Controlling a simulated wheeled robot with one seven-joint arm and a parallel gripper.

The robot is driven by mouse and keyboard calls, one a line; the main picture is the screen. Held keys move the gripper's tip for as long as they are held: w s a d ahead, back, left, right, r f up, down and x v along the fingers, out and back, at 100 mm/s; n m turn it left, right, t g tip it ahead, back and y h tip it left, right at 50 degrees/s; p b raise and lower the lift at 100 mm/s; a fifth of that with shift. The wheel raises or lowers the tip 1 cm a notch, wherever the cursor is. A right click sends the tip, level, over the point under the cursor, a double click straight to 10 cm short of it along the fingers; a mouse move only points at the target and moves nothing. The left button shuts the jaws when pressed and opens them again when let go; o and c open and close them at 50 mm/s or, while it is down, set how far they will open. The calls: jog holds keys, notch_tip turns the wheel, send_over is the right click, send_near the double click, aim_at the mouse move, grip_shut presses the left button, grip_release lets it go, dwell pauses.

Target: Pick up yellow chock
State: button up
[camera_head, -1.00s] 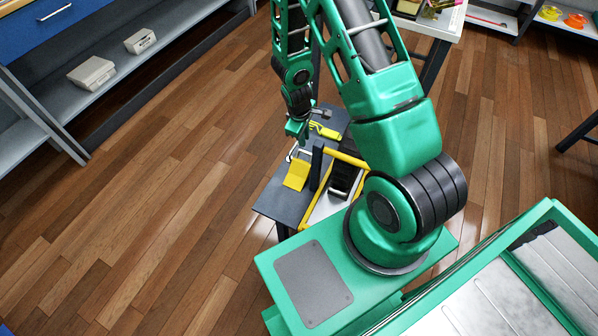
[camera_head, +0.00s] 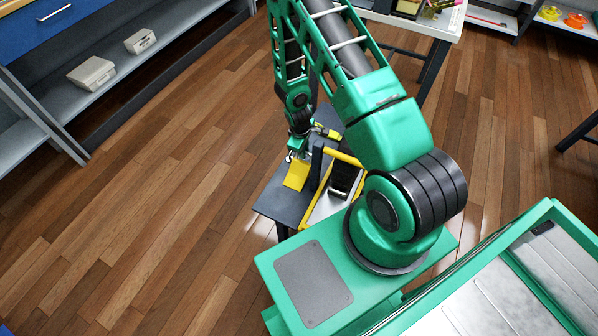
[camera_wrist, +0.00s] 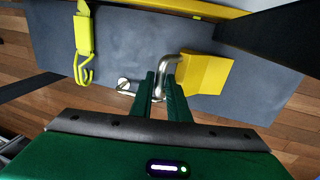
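The yellow chock (camera_head: 297,174) is a wedge on a dark grey bench top, near its left side in the head view. In the wrist view the chock (camera_wrist: 206,73) lies just right of my fingers, with a bent metal handle (camera_wrist: 167,62) at its left. My gripper (camera_wrist: 161,88) has its two green fingers close together, with the metal handle in the narrow gap between them. In the head view my gripper (camera_head: 299,153) is low at the chock's far end. The finger contact is partly hidden. The chock still appears to rest on the bench.
A dark upright post (camera_head: 317,165) and a yellow-framed item (camera_head: 343,158) stand right of the chock. Open wood floor (camera_head: 170,210) lies to the left.

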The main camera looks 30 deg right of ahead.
jog(key=shift+x, duration=0.8)
grip_shut()
dwell(0.9)
